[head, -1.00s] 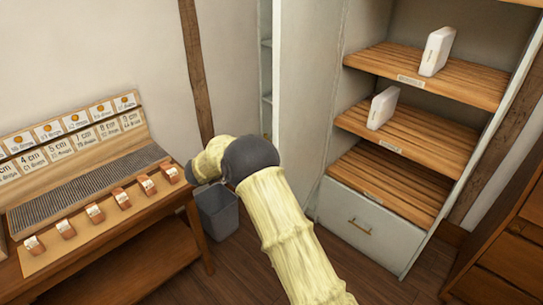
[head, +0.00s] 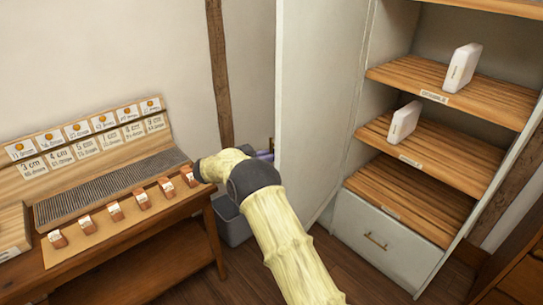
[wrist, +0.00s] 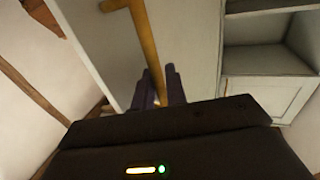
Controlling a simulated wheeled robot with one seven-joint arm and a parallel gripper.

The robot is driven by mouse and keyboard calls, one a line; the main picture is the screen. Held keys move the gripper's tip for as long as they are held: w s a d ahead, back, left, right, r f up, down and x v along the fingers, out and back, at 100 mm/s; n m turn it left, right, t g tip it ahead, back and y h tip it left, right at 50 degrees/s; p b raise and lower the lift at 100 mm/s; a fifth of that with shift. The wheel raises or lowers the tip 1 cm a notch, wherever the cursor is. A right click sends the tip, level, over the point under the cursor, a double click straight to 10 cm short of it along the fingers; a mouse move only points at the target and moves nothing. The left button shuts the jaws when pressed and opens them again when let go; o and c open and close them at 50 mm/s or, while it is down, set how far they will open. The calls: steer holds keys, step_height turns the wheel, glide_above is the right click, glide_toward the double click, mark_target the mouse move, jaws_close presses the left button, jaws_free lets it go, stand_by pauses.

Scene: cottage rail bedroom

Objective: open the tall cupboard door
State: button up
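The tall cupboard (head: 411,265) stands open at the right, showing wooden shelves and a drawer. Its pale door (head: 315,95) stands out at the cupboard's left, its broad plain face toward the head view. A brass bar handle (wrist: 147,40) runs down the door in the wrist view. My gripper (wrist: 160,87) has its dark fingers close on both sides of the handle's lower part and looks shut on it.
A wooden desk (head: 150,262) with a rack of labelled cards and several small blocks stands left of my arm. A grey bin (head: 233,226) is under my wrist. White boxes (head: 462,68) sit on the shelves. Brown drawers (head: 522,275) stand at lower right.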

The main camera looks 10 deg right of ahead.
steer(key=shift+o, duration=1.2)
steer(key=shift+d, duration=0.15)
steer(key=shift+a, duration=0.2)
steer(key=b+v, duration=0.2)
steer(key=v, duration=1.5)
steer(key=shift+b, duration=0.35)
steer(key=shift+a+f, duration=0.1)
